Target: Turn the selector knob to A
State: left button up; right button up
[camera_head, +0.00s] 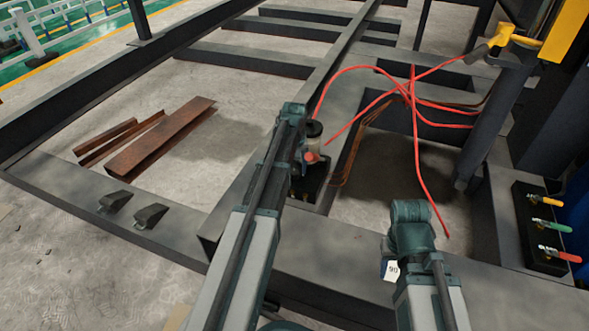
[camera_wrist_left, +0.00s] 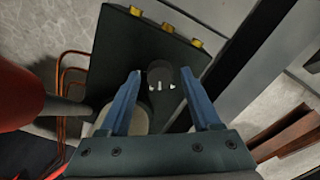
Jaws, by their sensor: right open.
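A small dark round selector knob (camera_wrist_left: 160,73) stands on a black box (camera_wrist_left: 132,48) in the left wrist view. Small white marks show beside the knob; I cannot read letters or its setting. My left gripper (camera_wrist_left: 160,76) is open, with one blue finger on each side of the knob. I cannot tell whether the fingers touch it. In the head view the black box (camera_head: 308,187) is partly hidden behind my left arm, and the knob is not clear. My right arm ends at the lower right of the head view; its gripper fingers are hidden.
A red part (camera_wrist_left: 18,95) stands close at the left of the left wrist view. Brass fittings (camera_wrist_left: 167,27) line the box's edge. Red hoses (camera_head: 412,95) cross the frame. Rusty steel channels (camera_head: 160,137) lie left. A valve block (camera_head: 545,225) is at right.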

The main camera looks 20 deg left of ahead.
aim_at(295, 172)
pick_arm(q)
jog(key=shift+r, duration=0.15)
pick_arm(e)
jog(key=shift+r, duration=0.15)
pick_arm(q)
notch_tip(295, 172, up, 14)
jog(key=p, duration=1.3)
jog(key=shift+f+p, duration=0.2)
jog(key=shift+p, duration=0.2)
pick_arm(e)
notch_tip(295, 172, up, 14)
jog(key=shift+d+f, duration=0.15)
jog(key=shift+f, duration=0.05)
